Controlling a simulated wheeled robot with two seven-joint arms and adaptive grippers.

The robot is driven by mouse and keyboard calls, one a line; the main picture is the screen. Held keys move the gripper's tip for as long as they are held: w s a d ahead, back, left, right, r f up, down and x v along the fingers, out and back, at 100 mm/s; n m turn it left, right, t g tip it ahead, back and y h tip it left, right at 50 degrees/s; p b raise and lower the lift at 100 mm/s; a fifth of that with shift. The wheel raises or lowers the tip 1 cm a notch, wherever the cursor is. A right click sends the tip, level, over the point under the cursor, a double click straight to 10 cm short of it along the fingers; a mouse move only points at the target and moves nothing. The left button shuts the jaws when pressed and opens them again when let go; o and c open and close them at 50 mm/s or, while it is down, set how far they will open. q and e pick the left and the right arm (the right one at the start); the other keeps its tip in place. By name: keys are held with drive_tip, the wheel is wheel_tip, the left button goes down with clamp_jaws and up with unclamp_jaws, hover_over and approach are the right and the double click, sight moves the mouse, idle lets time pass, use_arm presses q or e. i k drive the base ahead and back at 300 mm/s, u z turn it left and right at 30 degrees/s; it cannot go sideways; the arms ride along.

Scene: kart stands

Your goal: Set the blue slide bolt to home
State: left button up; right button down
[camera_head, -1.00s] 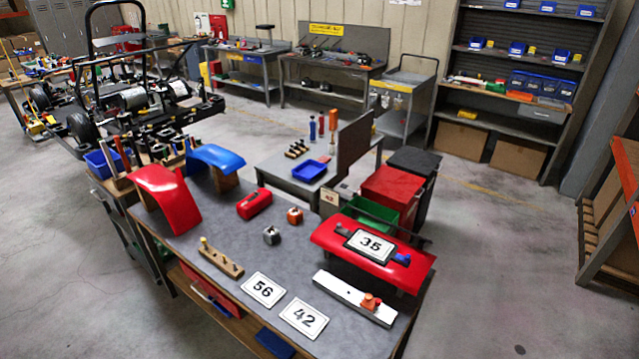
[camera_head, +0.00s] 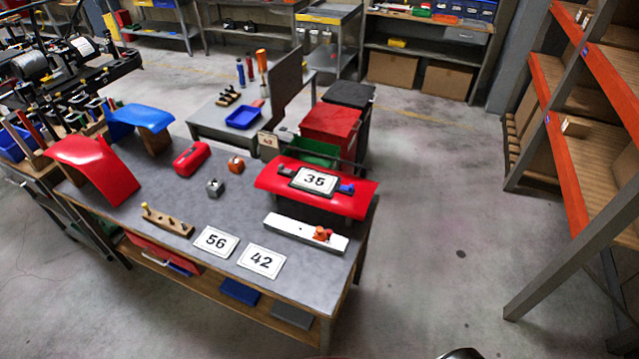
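A small blue piece (camera_head: 347,187), which looks like the blue slide bolt, sits at the right end of a dark holder on the red curved panel (camera_head: 270,181). A white plate marked 35 (camera_head: 315,180) lies between it and a dark piece (camera_head: 286,169) at the holder's left end. The blue piece is too small to tell its exact slide position. The red panel stands at the right end of the grey workbench (camera_head: 215,205). Neither of my grippers is recognisable in the head view.
In front of the panel lies a white bar (camera_head: 290,229) with an orange-red piece (camera_head: 322,233). Plates 56 (camera_head: 215,241) and 42 (camera_head: 261,260) lie nearby. The floor (camera_head: 430,240) right of the bench is clear, up to an orange-and-grey rack (camera_head: 567,175).

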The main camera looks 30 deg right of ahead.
sight(345, 188)
drive_tip(key=z, duration=0.75)
drive_tip(key=k, duration=0.95)
drive_tip(key=z, duration=0.95)
drive_tip(key=k, duration=0.4)
drive_tip(key=z, duration=0.35)
drive_tip(key=i, duration=1.05)
drive_tip(key=u, duration=0.75)
drive_tip(key=i, duration=0.9)
drive_tip(key=u, duration=1.4)
drive_tip(key=i, duration=0.3)
drive_tip(key=u, duration=0.25)
